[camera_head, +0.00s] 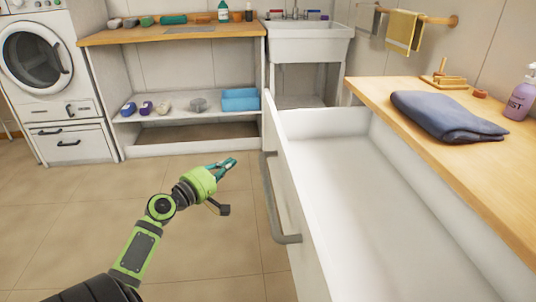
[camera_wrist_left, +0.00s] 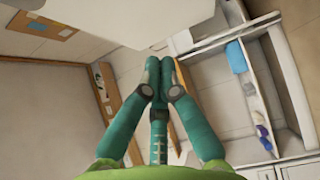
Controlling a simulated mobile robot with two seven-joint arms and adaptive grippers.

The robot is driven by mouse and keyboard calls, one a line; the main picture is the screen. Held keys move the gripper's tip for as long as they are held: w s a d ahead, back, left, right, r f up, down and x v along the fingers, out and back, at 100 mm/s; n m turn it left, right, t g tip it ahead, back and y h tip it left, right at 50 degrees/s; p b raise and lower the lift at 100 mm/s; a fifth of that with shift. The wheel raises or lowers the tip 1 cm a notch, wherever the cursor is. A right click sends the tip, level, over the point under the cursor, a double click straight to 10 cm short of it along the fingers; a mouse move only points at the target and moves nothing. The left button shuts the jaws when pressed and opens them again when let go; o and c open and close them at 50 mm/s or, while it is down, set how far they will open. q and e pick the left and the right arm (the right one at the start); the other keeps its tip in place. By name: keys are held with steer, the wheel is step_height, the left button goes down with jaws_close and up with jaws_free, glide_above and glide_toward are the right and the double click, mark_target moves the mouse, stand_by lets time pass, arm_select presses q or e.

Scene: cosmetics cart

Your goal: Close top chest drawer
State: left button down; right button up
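The top chest drawer (camera_head: 375,220) is white and stands pulled far out, empty in the part that shows, in the head view. Its grey bar handle (camera_head: 270,200) is on the front panel, facing left. My left gripper (camera_head: 229,164) is just left of the drawer front and handle, with a gap in the picture between them. Its teal fingers (camera_wrist_left: 161,64) are together and hold nothing in the left wrist view. A white panel at the top of that view may be the drawer; I cannot tell for sure. My right gripper is not in view.
A wooden chest top (camera_head: 465,150) at the right bears a folded blue cloth (camera_head: 448,115) and a purple bottle (camera_head: 522,97). A washing machine (camera_head: 40,65), a shelf unit (camera_head: 180,112) and a sink (camera_head: 310,43) stand at the back. The tiled floor left of the drawer is clear.

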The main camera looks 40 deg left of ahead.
arm_select(q)
glide_toward(270, 145)
steer(key=w+a, duration=0.2)
steer(key=w, duration=0.1)
steer(key=shift+w+d+r+p, duration=0.1)
steer(key=shift+w+d+p, duration=0.25)
steer(key=shift+w+d, duration=0.65)
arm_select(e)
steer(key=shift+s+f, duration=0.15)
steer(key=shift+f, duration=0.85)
arm_select(q)
steer(key=shift+w, duration=0.15)
